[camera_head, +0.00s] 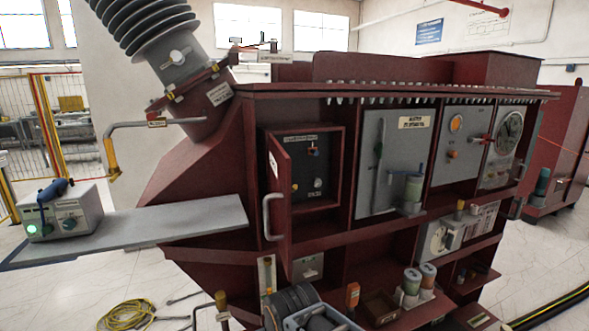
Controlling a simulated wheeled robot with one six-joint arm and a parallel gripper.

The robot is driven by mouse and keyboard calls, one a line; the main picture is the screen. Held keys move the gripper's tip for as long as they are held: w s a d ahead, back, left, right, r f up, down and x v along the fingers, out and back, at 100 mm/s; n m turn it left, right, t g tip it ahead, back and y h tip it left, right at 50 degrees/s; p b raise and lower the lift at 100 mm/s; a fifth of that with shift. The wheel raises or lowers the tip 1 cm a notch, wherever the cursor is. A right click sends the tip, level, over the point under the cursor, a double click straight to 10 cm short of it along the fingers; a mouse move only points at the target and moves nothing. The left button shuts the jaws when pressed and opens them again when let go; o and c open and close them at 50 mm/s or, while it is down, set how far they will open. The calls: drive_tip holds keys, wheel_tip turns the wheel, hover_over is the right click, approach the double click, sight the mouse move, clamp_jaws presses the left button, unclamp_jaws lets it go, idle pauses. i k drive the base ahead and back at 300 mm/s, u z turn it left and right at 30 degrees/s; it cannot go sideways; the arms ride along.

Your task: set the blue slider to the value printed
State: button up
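I cannot tell for sure which part is the blue slider. A small blue and red part (313,150) sits on the dark panel inside the open cabinet. A dark blue handle (53,191) lies on top of the grey box at the far left. The label (414,122) on the grey panel is too small to read, and I can read no printed value. My gripper cannot be made out in this view.
The dark red transformer (215,165) fills the middle. Its cabinet door (277,190) stands open towards me. A grey shelf (175,220) juts out left, near the grey box (62,216) with a green light. A yellow cable (127,315) lies on the floor. Jars (411,282) stand low right.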

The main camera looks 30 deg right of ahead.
sight(312, 150)
drive_tip(key=z, duration=0.05)
drive_tip(key=k, duration=0.45)
drive_tip(key=z, duration=0.9)
drive_tip(key=i, duration=0.55)
drive_tip(key=u, duration=0.3)
